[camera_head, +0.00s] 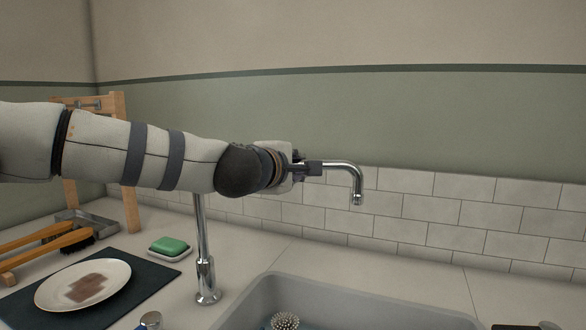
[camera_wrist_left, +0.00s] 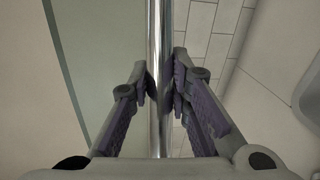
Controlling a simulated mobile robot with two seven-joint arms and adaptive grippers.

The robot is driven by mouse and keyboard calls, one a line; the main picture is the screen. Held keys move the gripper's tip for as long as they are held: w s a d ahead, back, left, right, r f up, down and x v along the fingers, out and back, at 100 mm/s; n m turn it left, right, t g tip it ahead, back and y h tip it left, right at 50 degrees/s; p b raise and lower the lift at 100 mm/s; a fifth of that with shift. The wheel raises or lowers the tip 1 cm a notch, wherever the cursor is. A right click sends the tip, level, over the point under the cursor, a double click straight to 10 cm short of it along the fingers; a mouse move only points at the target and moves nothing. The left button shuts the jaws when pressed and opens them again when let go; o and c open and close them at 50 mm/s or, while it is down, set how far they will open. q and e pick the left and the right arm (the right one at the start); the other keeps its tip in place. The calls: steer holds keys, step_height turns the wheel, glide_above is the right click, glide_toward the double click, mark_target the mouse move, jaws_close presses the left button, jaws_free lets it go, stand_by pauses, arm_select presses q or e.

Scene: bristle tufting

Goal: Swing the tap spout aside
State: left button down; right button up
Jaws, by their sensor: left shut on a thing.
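The chrome tap has an upright post (camera_head: 203,255) behind the sink's left corner. Its curved spout (camera_head: 352,170) reaches right, with its outlet pointing down over the back of the sink. My left gripper (camera_head: 314,168) is shut on the horizontal part of the spout; my arm hides the top of the post. In the left wrist view the spout (camera_wrist_left: 159,50) runs between the two fingers of my left gripper (camera_wrist_left: 159,85), which press on it from both sides. My right gripper is not in view.
The grey sink (camera_head: 350,299) is at the front right, with a scrubber ball (camera_head: 285,321) in it. A stained plate (camera_head: 84,286) lies on a dark mat (camera_head: 150,288) at left. A green soap (camera_head: 170,246), brushes and a wooden rack (camera_head: 128,185) stand behind. The tiled wall (camera_head: 450,215) is close behind the tap.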

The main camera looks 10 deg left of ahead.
arm_select(q)
steer(key=w+a+n+y+b, duration=0.1)
steer(key=w+a+n+y, duration=0.1)
steer(key=w+n+y, duration=0.1)
steer(key=w+a+n+g+y+b, duration=0.1)
steer(key=w+a+n+y, duration=0.2)
steer(key=w+y, duration=0.2)
steer(key=shift+w, duration=0.8)
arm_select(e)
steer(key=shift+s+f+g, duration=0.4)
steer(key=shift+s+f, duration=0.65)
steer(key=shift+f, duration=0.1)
arm_select(q)
steer(key=c, duration=1.5)
jaws_free()
steer(key=shift+o, duration=0.2)
